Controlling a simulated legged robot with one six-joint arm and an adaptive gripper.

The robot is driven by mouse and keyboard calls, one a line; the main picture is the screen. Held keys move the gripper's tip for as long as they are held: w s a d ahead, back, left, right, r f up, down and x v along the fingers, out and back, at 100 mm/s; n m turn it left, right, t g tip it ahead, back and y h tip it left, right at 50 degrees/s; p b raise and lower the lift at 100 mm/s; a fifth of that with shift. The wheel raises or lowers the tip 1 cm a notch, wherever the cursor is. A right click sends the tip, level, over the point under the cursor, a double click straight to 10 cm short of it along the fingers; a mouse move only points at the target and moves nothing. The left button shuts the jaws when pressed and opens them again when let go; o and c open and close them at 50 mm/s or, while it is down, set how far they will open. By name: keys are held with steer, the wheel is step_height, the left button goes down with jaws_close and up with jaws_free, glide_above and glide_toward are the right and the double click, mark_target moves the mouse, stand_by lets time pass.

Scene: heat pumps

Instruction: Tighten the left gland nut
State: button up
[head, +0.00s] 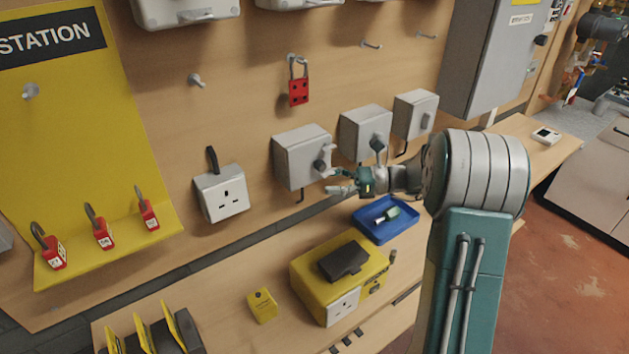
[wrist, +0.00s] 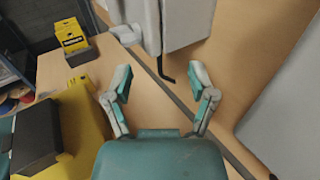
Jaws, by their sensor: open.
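Three grey boxes hang in a row on the wooden wall. The left box (head: 301,157) has a dark round knob on its front, and a short black cable (head: 300,195) comes out underneath. No gland nut shows clearly; its exact place is hard to tell. My gripper (head: 331,181) is open in front of the left box's lower right part, fingers pointing left. The wrist view shows the open fingers (wrist: 160,76) apart and empty, with a grey box (wrist: 183,22) and a bent black cable (wrist: 164,70) beyond them. Contact cannot be told.
The middle box (head: 365,134) and right box (head: 415,115) are close behind my arm. Below are a blue tray (head: 383,235) holding a green-handled tool and a yellow case (head: 315,287). A grey socket (head: 221,193) and red padlock (head: 299,91) are on the wall.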

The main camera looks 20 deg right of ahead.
steer(key=shift+v, duration=1.55)
